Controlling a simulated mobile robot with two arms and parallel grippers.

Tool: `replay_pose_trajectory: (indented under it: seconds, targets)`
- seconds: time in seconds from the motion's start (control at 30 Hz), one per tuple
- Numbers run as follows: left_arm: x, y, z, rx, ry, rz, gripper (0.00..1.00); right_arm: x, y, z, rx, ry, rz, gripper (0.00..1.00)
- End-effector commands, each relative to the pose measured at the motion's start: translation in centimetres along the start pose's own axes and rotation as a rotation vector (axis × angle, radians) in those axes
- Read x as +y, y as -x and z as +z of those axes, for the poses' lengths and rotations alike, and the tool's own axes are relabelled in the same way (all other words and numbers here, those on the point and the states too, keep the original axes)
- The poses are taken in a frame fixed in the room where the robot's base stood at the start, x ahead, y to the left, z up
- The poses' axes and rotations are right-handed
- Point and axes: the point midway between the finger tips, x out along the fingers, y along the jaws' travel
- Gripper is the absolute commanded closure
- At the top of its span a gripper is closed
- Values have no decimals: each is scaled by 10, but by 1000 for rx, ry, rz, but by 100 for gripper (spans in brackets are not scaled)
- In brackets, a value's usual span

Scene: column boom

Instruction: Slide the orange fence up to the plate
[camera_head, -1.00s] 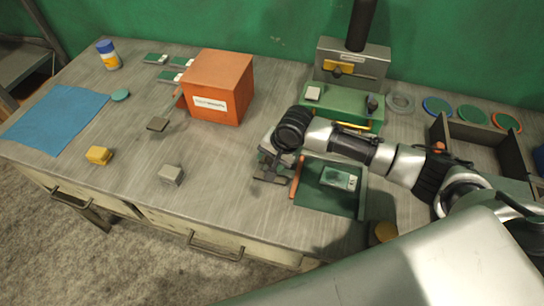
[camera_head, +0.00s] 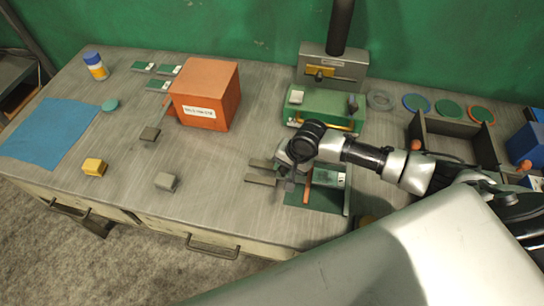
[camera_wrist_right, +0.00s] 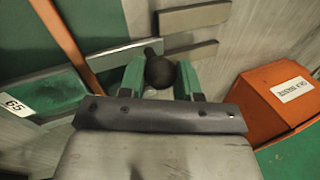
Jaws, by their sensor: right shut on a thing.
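The orange fence (camera_head: 307,186) is a thin upright strip across the dark green base (camera_head: 297,198) of a fixture. The plate (camera_head: 328,176), green with a white label, lies on the base just right of the fence. In the wrist view the fence (camera_wrist_right: 66,42) runs beside the plate (camera_wrist_right: 55,95); whether they touch I cannot tell. My right gripper (camera_head: 293,163) is left of the fence. In the wrist view its green fingers (camera_wrist_right: 160,75) are shut on a dark round knob (camera_wrist_right: 160,71). My left gripper is not in view.
Two grey bars (camera_head: 261,181) extend left from the gripper's place. An orange box (camera_head: 212,87) stands behind left, and a grey and green press (camera_head: 330,101) behind. A dark-walled tray (camera_head: 457,127) is right. Small blocks (camera_head: 94,167) lie front left, with bare tabletop between.

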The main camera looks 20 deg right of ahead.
Motion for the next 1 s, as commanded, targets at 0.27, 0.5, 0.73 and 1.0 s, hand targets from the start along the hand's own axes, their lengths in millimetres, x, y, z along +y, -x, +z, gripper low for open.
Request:
replay_pose_trajectory:
  seconds: [0.27,0.5,0.73,1.0]
  targets:
    - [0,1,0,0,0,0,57,3,0,-1,1,0,1,100]
    - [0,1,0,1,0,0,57,2,0,-1,1,0,1,41]
    - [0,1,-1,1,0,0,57,2,1,-1,1,1,-1,41]
    - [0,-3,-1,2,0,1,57,3,31,-1,3,3,-1,41]
